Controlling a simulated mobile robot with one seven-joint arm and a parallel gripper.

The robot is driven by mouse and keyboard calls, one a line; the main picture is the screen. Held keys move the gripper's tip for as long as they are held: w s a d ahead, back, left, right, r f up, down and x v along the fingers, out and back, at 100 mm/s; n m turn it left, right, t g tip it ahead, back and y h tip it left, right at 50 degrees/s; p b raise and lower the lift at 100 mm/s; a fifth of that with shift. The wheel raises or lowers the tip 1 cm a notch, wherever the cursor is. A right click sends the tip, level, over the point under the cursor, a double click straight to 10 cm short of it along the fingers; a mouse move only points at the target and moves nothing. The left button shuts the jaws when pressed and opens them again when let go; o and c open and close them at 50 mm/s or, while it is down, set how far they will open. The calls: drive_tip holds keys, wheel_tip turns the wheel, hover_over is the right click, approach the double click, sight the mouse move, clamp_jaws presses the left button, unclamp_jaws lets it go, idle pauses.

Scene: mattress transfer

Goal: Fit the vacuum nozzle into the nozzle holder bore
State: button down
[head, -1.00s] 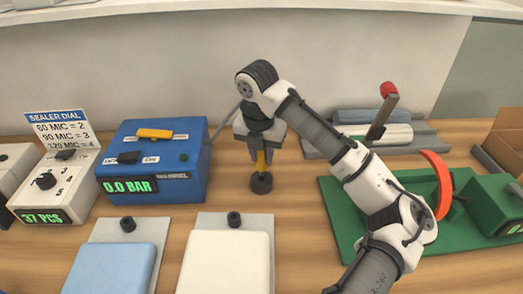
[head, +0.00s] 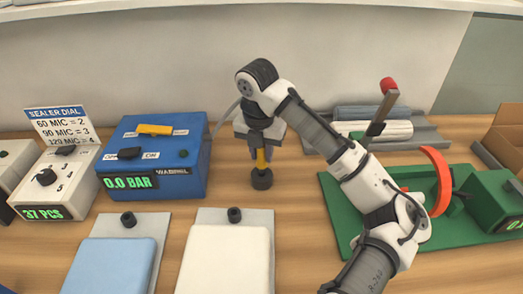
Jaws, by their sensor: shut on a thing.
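A thin grey hose (head: 223,119) runs from the blue vacuum box (head: 180,173) towards the gripper. A short black cylinder (head: 262,181), which looks like the nozzle holder, is directly below the yellow part. The nozzle's lower end meets or overlaps it in the picture. I cannot tell whether the tip is inside a bore, because the bore is hidden. The nozzle looks about upright.
The vacuum box reads 0.0 BAR. A white sealer box (head: 55,190) stands left of it. A blue mattress (head: 112,266) and a white mattress (head: 225,262) lie in front, each by a black fitting. A green machine (head: 488,200) is at right. Bare table lies around the black cylinder.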

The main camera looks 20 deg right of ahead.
sight(261, 161)
drive_tip(key=shift+f+b, duration=0.7)
drive_tip(key=shift+f, duration=0.85)
idle(0.7)
drive_tip(key=c, duration=1.1)
unclamp_jaws()
